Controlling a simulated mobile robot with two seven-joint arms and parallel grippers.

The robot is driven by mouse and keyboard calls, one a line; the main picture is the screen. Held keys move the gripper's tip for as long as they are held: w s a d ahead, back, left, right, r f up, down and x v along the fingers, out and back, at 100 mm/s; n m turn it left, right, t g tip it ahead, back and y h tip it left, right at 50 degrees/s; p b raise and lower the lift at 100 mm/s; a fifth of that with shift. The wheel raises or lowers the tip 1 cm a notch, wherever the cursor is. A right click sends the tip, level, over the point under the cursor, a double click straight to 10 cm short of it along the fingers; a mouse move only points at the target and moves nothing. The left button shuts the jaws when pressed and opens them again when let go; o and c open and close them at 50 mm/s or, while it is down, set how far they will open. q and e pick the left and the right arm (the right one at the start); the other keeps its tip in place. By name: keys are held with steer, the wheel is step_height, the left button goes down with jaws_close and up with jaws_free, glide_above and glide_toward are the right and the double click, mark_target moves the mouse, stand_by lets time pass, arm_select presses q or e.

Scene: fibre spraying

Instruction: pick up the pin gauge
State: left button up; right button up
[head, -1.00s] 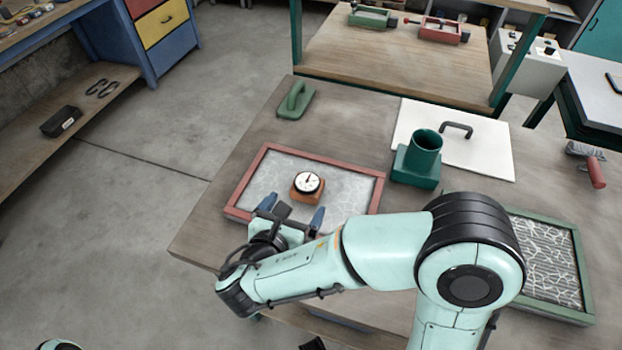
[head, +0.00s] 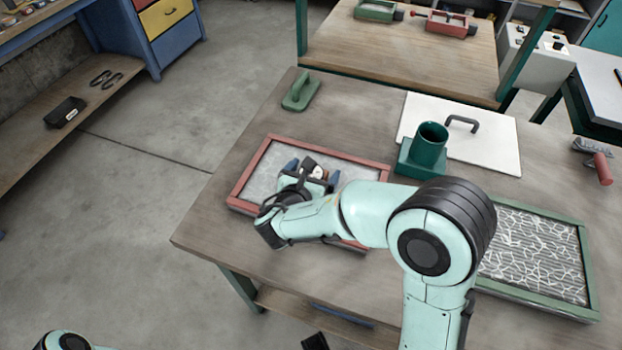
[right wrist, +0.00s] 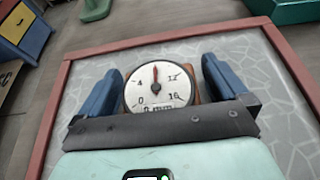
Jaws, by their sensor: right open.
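The pin gauge has a round white dial with a red needle and an orange-brown body. In the right wrist view the pin gauge (right wrist: 158,86) sits between the two blue fingers of my right gripper (right wrist: 160,85), which is open. In the head view the gauge (head: 319,173) is mostly hidden behind the gripper (head: 312,170). The gauge rests on the grey, fibre-patterned panel inside a red frame (head: 240,187).
A green cup-shaped holder (head: 424,150) stands right of the red frame, by a white board with a handle (head: 490,140). A green-framed panel (head: 545,255) lies at the right. The table's left strip is bare.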

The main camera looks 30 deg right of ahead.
steer(key=c, duration=1.3)
steer(key=shift+r, duration=0.15)
